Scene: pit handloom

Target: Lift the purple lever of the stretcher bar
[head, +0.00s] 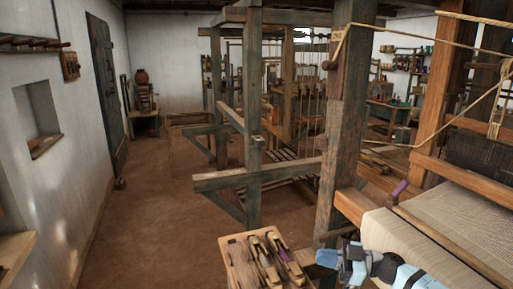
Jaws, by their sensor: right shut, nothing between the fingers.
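The purple lever (400,188) shows at the right, at the far-left end of a slim wooden bar (440,238) lying across the pale cloth (455,215). I take this bar for the stretcher bar. The lever slants upward from the bar's end. My right gripper (328,258) is at the bottom, left of the cloth and lower in the picture than the lever. It is shut, with nothing held, and apart from the lever. My left gripper is out of view.
A small wooden stand (236,262) with shuttles, one with purple thread (283,254), stands just left of my right gripper. A thick loom post (345,120) rises behind the gripper. Ropes (455,118) slant above the cloth. The earth floor (150,225) at left is clear.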

